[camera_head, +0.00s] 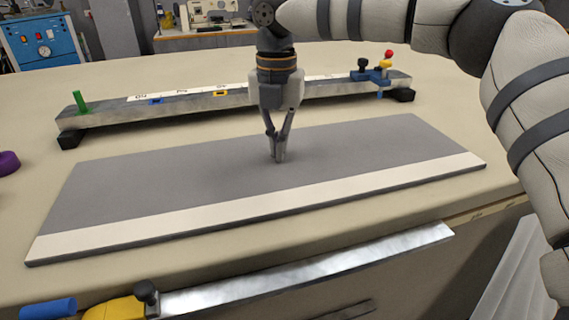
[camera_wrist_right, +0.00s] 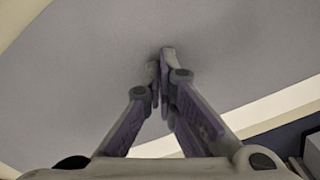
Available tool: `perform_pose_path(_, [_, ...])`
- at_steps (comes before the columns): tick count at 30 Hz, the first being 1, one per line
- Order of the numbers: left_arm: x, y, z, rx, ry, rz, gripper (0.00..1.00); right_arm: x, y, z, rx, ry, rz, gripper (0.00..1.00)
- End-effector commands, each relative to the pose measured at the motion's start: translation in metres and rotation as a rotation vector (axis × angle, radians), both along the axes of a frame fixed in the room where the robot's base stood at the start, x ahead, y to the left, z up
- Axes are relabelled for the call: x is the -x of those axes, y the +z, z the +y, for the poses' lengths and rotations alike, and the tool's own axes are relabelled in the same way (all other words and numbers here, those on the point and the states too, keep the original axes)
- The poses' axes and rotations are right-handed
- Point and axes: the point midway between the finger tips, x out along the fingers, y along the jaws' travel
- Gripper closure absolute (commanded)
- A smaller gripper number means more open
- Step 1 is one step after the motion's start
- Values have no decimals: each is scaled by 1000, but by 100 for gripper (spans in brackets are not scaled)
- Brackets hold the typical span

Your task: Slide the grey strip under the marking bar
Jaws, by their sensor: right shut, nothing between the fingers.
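The grey strip (camera_head: 350,150) is a long flat board with a white band along its near edge. It lies on the cloth table, slightly askew. The marking bar (camera_head: 230,100) is a long metal bar on black feet behind the strip, with a visible gap between them. My right gripper (camera_head: 279,158) points down with its fingertips together at the strip's grey face, near its middle. It holds nothing. In the right wrist view the closed fingertips (camera_wrist_right: 163,55) are over the grey surface (camera_wrist_right: 240,50); contact is hard to tell. My left gripper is not in view.
A green peg (camera_head: 79,102) stands at the bar's left end and a blue clamp with red and yellow knobs (camera_head: 375,74) at its right. A purple ring (camera_head: 8,162) lies at far left. A metal ruler with a yellow end (camera_head: 310,270) is along the near edge.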

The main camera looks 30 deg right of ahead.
Motion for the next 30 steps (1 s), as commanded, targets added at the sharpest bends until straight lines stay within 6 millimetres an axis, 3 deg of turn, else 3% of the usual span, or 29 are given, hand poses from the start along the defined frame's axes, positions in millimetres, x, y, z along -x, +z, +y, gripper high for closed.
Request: perform_pose_path(30, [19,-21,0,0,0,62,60,-49,-2,-12,1,-1,2,100])
